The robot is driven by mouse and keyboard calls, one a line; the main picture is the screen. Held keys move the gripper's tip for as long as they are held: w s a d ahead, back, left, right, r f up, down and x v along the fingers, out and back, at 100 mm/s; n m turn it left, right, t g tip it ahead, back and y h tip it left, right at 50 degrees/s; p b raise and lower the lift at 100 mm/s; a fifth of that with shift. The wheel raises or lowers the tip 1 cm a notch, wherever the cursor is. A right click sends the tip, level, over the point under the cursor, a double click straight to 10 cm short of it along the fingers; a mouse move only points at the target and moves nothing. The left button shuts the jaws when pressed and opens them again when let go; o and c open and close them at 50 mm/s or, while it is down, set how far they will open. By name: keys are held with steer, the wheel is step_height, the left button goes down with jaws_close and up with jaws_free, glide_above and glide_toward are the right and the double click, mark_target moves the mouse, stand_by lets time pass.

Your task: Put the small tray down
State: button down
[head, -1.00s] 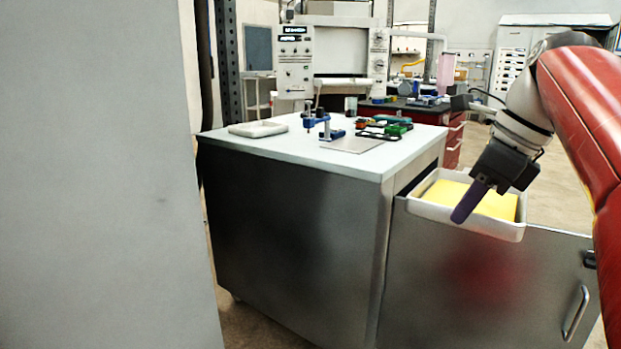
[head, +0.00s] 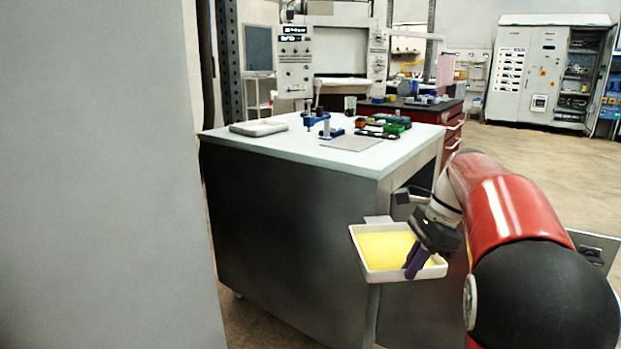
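The small tray (head: 359,258) is white with raised walls and has a yellow sheet or filling (head: 385,248) inside. It is in the air in front of the right corner of the steel cabinet, below the level of the worktop, and looks slightly tilted. My gripper (head: 413,266), with purple fingers, is at the tray's right part and appears shut on its near right wall. The exact finger contact is partly hidden.
The pale worktop (head: 290,150) holds another light tray (head: 258,128), a blue clamp-like tool (head: 325,128), a flat grey plate (head: 351,143) and several small coloured items (head: 385,127). A large grey panel (head: 100,170) blocks the left. Open floor (head: 530,160) lies at the right.

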steer(key=s+a+f+n+g+h, duration=0.1)
steer(key=f+n, duration=0.7)
steer(key=f, duration=0.9)
steer(key=s+a+f+n+g+h, duration=0.1)
steer(key=a+f+n+g+h, duration=0.2)
steer(key=f+n, duration=0.6)
step_height(320, 180, down, 9)
steer(key=shift+s+a+r+h, duration=0.2)
steer(key=shift+s+h, duration=0.1)
steer(key=shift+s, duration=0.1)
